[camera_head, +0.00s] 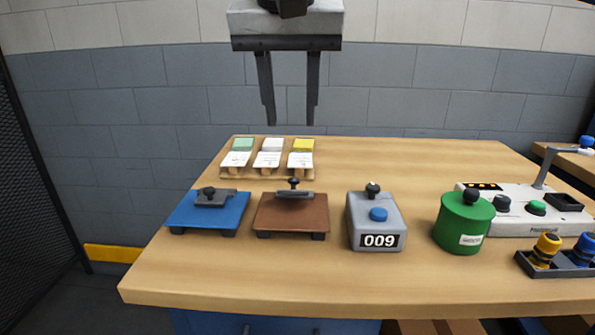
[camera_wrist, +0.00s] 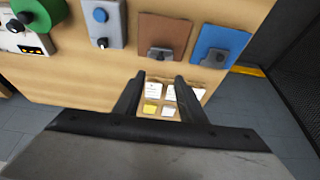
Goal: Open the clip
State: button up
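Two boards on the wooden table carry dark clips. The blue board (camera_head: 180,217) has a low clip (camera_head: 213,197) with a round knob. The brown board (camera_head: 290,220) has a clip (camera_head: 295,193) with a raised knob on its far edge. In the wrist view the brown board (camera_wrist: 165,32) and its clip (camera_wrist: 160,54) lie just beyond my fingertips, and the blue board (camera_wrist: 222,42) with its clip (camera_wrist: 214,59) is to the right. My gripper (camera_head: 291,120) is open and empty, high above the table; its fingers also show apart in the wrist view (camera_wrist: 160,76).
A rack with cards (camera_head: 268,171) sits behind the boards. A grey box marked 009 (camera_head: 375,221), a green canister (camera_head: 463,225), a white device (camera_head: 520,220) and a dark tray with knobs (camera_head: 555,262) stand to the right. The table's front strip is clear.

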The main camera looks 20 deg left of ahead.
aim_at(293, 186)
jog(key=x, duration=1.4)
jog(key=shift+w+f, duration=0.1)
jog(key=shift+f, duration=0.25)
grip_shut()
